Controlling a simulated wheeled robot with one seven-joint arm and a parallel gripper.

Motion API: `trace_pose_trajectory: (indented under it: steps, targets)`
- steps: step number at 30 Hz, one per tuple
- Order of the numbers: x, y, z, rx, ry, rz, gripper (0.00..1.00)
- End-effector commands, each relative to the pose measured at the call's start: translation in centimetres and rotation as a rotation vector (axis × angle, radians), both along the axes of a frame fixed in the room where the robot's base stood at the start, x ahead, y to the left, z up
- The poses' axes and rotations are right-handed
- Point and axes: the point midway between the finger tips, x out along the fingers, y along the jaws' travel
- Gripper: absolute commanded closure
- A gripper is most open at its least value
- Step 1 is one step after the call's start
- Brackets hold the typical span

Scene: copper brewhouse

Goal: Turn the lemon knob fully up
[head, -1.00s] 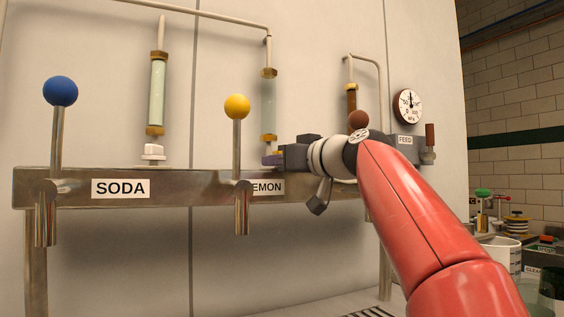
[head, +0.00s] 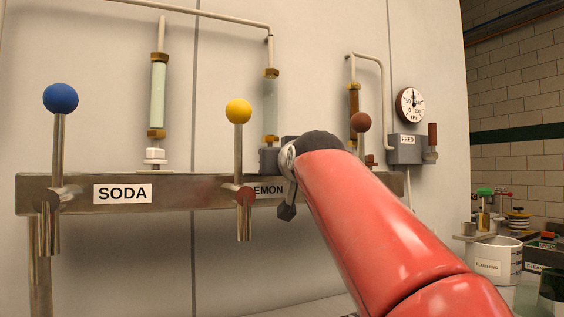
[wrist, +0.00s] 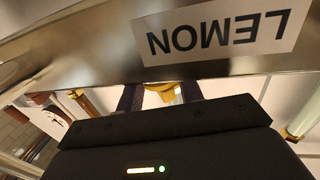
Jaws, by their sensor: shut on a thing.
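The LEMON label (head: 267,190) is on the steel rail, partly covered by my arm; it shows upside down in the wrist view (wrist: 217,31). Above it stands the lemon sight glass (head: 270,105), with a brass nut at its foot. My gripper (head: 268,160) is at the foot of this glass, behind the rail's top edge. In the wrist view its two dark fingers (wrist: 161,96) stand either side of a brass fitting. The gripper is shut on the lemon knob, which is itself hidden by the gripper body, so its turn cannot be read.
The yellow-balled tap lever (head: 239,112) stands upright just left of my gripper. The blue-balled lever (head: 61,98) and white soda knob (head: 155,156) are further left. A brown-balled lever (head: 361,122), FEED box (head: 406,149) and gauge (head: 411,104) are right. The rail (head: 185,190) runs in front.

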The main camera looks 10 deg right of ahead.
Motion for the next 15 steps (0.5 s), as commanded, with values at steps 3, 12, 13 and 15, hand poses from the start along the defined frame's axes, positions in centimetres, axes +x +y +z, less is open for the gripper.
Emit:
trace_pose_trajectory:
  steps: [3, 12, 13, 15]
  targets:
    - [-0.07, 0.05, 0.23, 0.001, -0.006, -0.02, 0.86]
    - [-0.08, 0.05, 0.23, 0.002, -0.006, -0.038, 0.86]
    - [-0.08, 0.05, 0.23, 0.001, -0.006, -0.038, 0.86]
    - [-0.08, 0.04, 0.23, 0.001, -0.006, -0.038, 0.86]
